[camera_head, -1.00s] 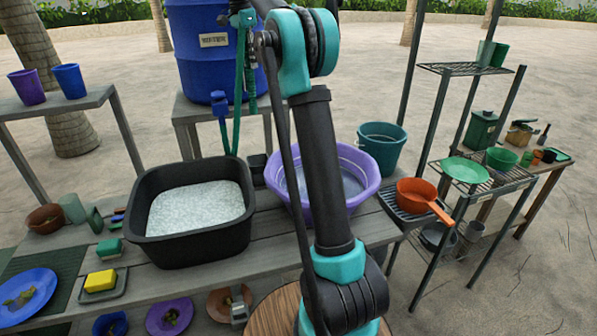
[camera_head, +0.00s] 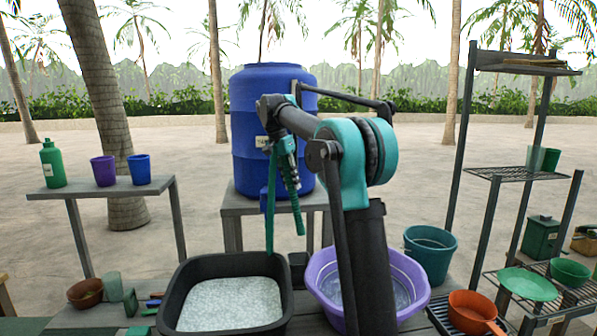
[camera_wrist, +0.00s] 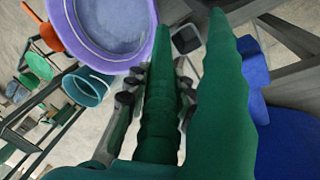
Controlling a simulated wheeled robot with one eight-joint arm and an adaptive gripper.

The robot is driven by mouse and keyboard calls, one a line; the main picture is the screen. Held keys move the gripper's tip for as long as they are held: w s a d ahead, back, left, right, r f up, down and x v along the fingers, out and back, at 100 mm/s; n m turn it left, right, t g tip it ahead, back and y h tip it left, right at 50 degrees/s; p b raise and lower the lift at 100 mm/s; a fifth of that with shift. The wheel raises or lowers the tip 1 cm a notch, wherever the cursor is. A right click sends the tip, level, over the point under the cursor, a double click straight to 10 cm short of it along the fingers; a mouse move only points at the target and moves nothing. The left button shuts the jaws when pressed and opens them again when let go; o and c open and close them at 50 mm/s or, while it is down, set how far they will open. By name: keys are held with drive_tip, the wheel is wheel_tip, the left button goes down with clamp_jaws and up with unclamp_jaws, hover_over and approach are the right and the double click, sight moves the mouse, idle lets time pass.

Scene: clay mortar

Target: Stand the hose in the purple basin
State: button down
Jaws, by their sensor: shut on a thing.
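My gripper (camera_head: 288,168) is in front of the blue barrel, shut on the green hose (camera_head: 270,225). The hose hangs down in two lengths below my gripper, one of them ending above the black tub. In the wrist view the hose (camera_wrist: 160,100) fills the middle as two thick green ribbed lengths, with my grey-black fingers beside one of them. The purple basin (camera_head: 322,296) is on the bench, right of the hose, holding clear liquid and partly hidden by my arm. It also shows at the top of the wrist view (camera_wrist: 146,42). The hose is outside it.
The blue barrel (camera_head: 250,95) stands on a stand behind, with a blue tap near the hose. A black tub (camera_head: 180,290) of whitish material is left of the basin. A teal bucket (camera_head: 430,262) and orange pan (camera_head: 470,312) are at its right, by a metal rack.

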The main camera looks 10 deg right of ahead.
drive_tip(key=s+a+f+n+t+h, duration=0.1)
drive_tip(key=s+f+n+h, duration=0.1)
drive_tip(key=s+f+n, duration=0.3)
drive_tip(key=s+a+f+h, duration=0.1)
drive_tip(key=s+f, duration=0.2)
drive_tip(key=s, duration=0.4)
drive_tip(key=s+x, duration=0.1)
drive_tip(key=x, duration=1.9)
drive_tip(key=shift+s, duration=0.45)
drive_tip(key=shift+a, duration=0.1)
drive_tip(key=c, duration=1.2)
unclamp_jaws()
drive_tip(key=shift+o, duration=0.2)
drive_tip(key=o, duration=0.7)
drive_tip(key=shift+o, duration=0.2)
